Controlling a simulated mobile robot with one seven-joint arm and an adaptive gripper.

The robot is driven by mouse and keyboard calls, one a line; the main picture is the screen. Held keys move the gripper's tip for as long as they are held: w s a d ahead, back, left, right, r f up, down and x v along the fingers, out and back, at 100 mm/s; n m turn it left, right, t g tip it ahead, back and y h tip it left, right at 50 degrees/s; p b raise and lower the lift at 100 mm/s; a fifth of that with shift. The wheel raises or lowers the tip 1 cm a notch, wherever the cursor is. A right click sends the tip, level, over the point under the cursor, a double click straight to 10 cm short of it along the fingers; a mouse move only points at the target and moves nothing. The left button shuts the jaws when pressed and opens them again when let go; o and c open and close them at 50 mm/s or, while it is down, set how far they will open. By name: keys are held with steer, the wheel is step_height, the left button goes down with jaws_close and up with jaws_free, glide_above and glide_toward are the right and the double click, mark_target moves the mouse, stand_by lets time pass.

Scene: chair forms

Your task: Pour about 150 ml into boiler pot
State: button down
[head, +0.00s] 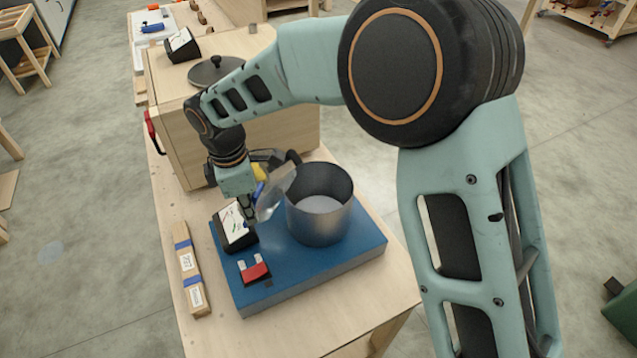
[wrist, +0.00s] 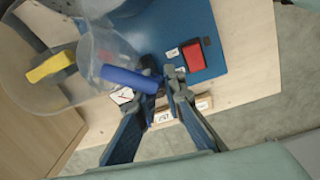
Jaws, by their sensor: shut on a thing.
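The boiler pot (head: 320,205) is a wide grey metal cylinder, open at the top, on a blue platform (head: 330,264). A pale floor or contents shows inside it. My gripper (head: 248,206) is left of the pot, shut on a clear jug (head: 272,196) with a blue handle. The jug is tilted and held beside the pot's left rim, overlapping it in the head view. In the wrist view the fingers (wrist: 163,78) are at the blue handle (wrist: 130,79), with the clear jug (wrist: 100,52) to their left. I cannot tell the liquid level or whether liquid flows.
A small display (head: 235,227) and a red switch (head: 255,270) sit on the platform. A taped wooden bar (head: 190,270) lies left of it. A wooden box (head: 180,125) with a dark lid (head: 215,70) on top stands behind. A yellow piece (wrist: 50,67) shows beyond the jug.

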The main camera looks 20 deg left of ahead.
steer(key=shift+r+h+p, duration=0.35)
steer(key=shift+h+p, duration=0.15)
steer(key=shift+w+f+m+t+h, duration=0.1)
steer(key=shift+f+m+t+h, duration=0.25)
steer(key=shift+t+h, duration=0.2)
steer(key=shift+w+f+m+t+h, duration=0.2)
steer(key=shift+m+t+h, duration=0.2)
steer(key=shift+h, duration=0.25)
steer(key=shift+s, duration=0.1)
stand_by(0.4)
steer(key=shift+r, duration=3.5)
steer(key=shift+s, duration=0.15)
